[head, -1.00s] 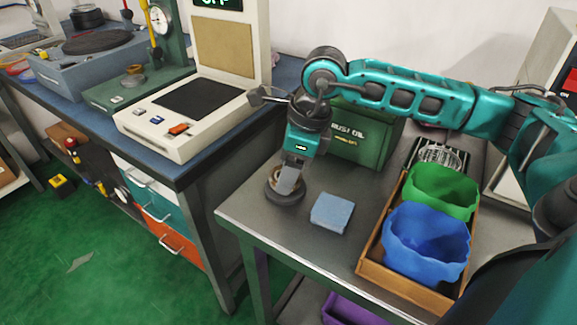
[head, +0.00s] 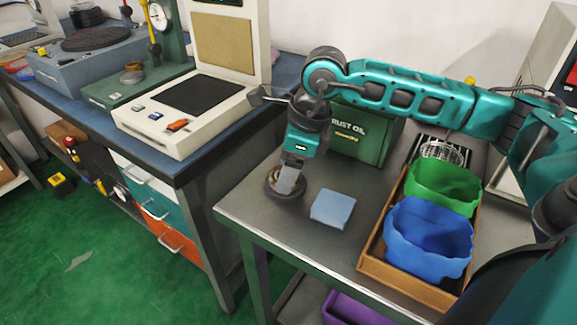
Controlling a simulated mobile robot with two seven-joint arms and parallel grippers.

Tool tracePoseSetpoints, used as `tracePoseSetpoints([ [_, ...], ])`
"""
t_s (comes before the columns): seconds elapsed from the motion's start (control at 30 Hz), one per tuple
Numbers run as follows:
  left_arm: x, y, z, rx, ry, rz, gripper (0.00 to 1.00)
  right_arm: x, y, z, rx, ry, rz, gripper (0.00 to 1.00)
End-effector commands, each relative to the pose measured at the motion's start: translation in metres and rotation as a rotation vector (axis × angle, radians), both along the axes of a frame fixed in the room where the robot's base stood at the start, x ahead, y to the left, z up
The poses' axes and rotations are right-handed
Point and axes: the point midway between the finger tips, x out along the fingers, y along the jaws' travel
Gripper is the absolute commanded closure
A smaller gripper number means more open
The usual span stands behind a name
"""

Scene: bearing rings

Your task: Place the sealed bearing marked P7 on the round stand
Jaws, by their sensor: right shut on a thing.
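My right gripper (head: 285,184) points down at the near left part of the grey metal table. It is shut on a ring-shaped bearing (head: 274,181), mostly hidden behind the fingers. The bearing sits at or just above a dark round stand (head: 285,197); I cannot tell whether it rests fully on it. The P7 mark cannot be read from here. My left gripper is out of view.
A light blue block or cloth (head: 332,209) lies right of the stand. A wooden tray (head: 371,256) holds a blue bin (head: 428,245) and a green bin (head: 444,188). A green rust oil can (head: 362,140) stands behind. The table's front left edge is close.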

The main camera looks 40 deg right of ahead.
Motion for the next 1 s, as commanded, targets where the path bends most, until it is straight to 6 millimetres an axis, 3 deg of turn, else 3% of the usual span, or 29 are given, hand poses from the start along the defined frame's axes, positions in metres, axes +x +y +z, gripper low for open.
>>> tracePoseSetpoints([
  [0.3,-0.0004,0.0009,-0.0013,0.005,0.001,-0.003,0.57,0.0003,0.0001,-0.0002,0.001,-0.002,0.0,0.67],
  [0.33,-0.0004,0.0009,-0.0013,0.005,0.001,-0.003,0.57,0.0003,0.0001,-0.0002,0.001,-0.002,0.0,0.34],
  [0.6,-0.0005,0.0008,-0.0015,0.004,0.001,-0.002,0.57,0.0002,0.0002,-0.0006,0.001,-0.001,0.0,0.09],
  [1.0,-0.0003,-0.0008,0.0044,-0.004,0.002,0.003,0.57,0.0,0.0,0.0064,0.0,0.0,0.0,0.08],
])
